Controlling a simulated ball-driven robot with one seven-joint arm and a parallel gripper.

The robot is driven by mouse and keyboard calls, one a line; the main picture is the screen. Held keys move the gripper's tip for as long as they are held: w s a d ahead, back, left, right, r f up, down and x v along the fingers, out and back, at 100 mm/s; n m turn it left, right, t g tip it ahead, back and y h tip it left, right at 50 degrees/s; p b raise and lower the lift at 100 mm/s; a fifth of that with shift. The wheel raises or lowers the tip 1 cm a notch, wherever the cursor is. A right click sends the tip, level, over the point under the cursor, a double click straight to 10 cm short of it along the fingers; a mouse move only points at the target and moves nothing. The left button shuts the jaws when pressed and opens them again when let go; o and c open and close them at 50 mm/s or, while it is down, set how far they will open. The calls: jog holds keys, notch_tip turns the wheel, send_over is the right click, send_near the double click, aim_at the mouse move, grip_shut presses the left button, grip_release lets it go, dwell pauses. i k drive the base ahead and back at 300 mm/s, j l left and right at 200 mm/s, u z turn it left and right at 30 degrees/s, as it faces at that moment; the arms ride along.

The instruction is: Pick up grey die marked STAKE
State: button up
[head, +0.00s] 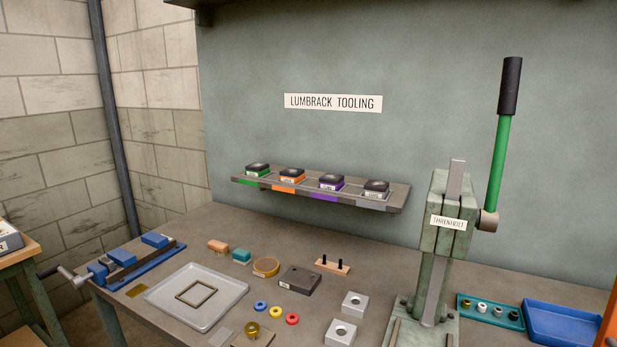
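A wall shelf (400,199) holds a row of dark-topped dies with coloured bands. The rightmost is a grey-banded die (376,188), sitting flat in its place above a grey patch on the shelf edge. A small white label is on its front, too small to read, so I cannot confirm that it says STAKE. My gripper is not in view, and nothing covers the die.
Beside it on the shelf are a purple die (331,182), an orange die (291,175) and a green die (257,170). The green-levered press (438,245) stands right of the shelf. The bench below holds a tray (160,297), a vice (140,262) and loose parts.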

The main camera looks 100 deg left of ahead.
aim_at(373, 188)
jog(key=u, duration=2.55)
